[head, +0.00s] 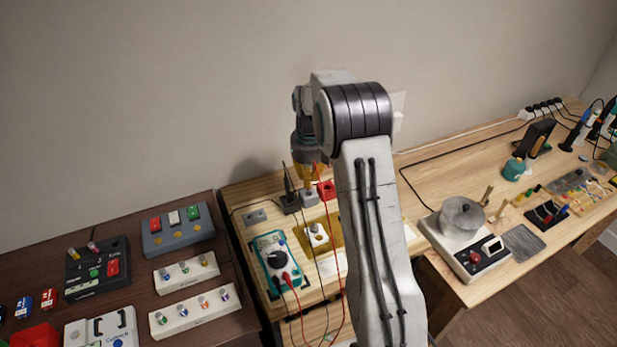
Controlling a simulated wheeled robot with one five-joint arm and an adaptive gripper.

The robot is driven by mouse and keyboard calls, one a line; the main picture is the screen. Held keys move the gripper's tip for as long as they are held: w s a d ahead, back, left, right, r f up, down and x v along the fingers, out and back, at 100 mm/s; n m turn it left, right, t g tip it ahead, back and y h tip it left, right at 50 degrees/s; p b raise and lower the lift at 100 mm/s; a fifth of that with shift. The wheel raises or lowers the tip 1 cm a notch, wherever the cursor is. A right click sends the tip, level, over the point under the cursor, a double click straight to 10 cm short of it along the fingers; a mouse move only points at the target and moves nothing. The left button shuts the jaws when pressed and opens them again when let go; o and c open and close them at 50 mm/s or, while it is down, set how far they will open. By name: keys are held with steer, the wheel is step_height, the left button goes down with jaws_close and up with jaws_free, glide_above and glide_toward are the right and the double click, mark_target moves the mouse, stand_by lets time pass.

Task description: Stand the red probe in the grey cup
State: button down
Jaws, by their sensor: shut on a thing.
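My gripper (311,183) points down over the small cups at the back of the middle bench. Its yellow fingers are shut on the red probe (317,169), of which only a thin red part shows; its lower end is hard to make out. The grey cup (309,198) is just below the fingers, between a dark cup (290,206) and a red cup (327,190). Whether the probe's tip is inside the grey cup or above it, I cannot tell. A red lead runs down to the teal multimeter (273,262).
A black probe (287,180) stands upright at the dark cup, close left of my gripper. My arm hides the bench to the right.

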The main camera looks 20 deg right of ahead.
steer(key=shift+f+b, duration=1.15)
steer(key=shift+f, duration=0.5)
stand_by(0.5)
steer(key=c, duration=0.8)
jaws_free()
steer(key=shift+r, duration=0.1)
steer(key=shift+r+p, duration=2.75)
steer(key=shift+r, duration=0.65)
